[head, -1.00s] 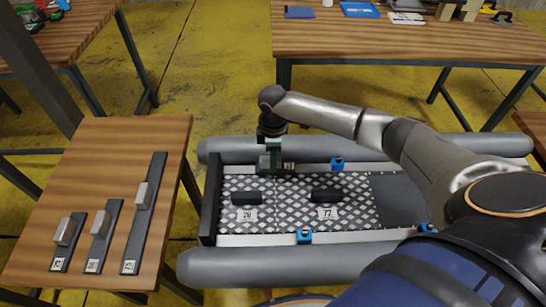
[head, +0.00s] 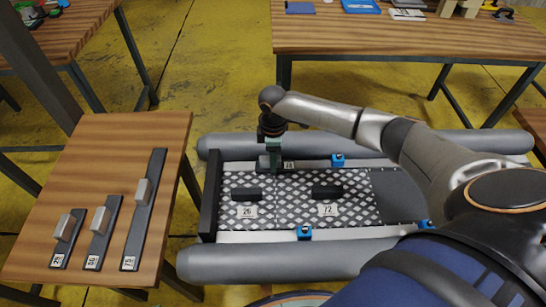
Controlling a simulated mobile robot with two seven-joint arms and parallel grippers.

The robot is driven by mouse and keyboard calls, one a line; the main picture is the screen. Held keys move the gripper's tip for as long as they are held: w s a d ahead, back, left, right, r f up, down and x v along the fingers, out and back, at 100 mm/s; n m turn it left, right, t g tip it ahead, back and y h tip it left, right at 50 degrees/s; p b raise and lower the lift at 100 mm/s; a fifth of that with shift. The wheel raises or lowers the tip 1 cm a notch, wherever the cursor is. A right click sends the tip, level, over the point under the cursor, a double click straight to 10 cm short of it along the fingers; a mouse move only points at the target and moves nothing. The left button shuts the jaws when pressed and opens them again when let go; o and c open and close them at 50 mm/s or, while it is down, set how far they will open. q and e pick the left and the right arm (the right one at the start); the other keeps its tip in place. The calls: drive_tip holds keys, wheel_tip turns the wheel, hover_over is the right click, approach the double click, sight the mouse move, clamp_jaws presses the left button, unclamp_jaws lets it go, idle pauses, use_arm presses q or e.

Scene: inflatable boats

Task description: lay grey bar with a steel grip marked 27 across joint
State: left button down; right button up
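Three dark grey bars with steel grips lie side by side on the wooden table at the left: a short left bar (head: 60,255), a middle bar (head: 97,250) and a long right bar (head: 135,235). Each has a small white number label at its near end. The labels are too small to read surely, so I cannot tell which is 27. The joint (head: 276,205) is a thin line across the boat's checkered floor. My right gripper (head: 271,164) points down at the joint's far end. Its fingers are too small to show whether they hold anything. My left gripper is not in view.
Dark handles marked 26 (head: 246,194) and 72 (head: 327,191) sit on the floor panels. Blue clamps (head: 338,160) (head: 304,232) sit along the side rails. Grey tubes (head: 240,268) flank the boat. My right arm crosses above its right part.

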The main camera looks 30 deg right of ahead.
drive_tip(key=shift+o, duration=0.9)
wheel_tip(320, 180, up, 6)
drive_tip(key=shift+w+r+p, duration=0.1)
drive_tip(key=shift+r+p, duration=0.05)
drive_tip(key=shift+p, duration=0.5)
wheel_tip(320, 180, up, 6)
drive_tip(key=shift+r+p, duration=0.2)
drive_tip(key=shift+p, duration=0.25)
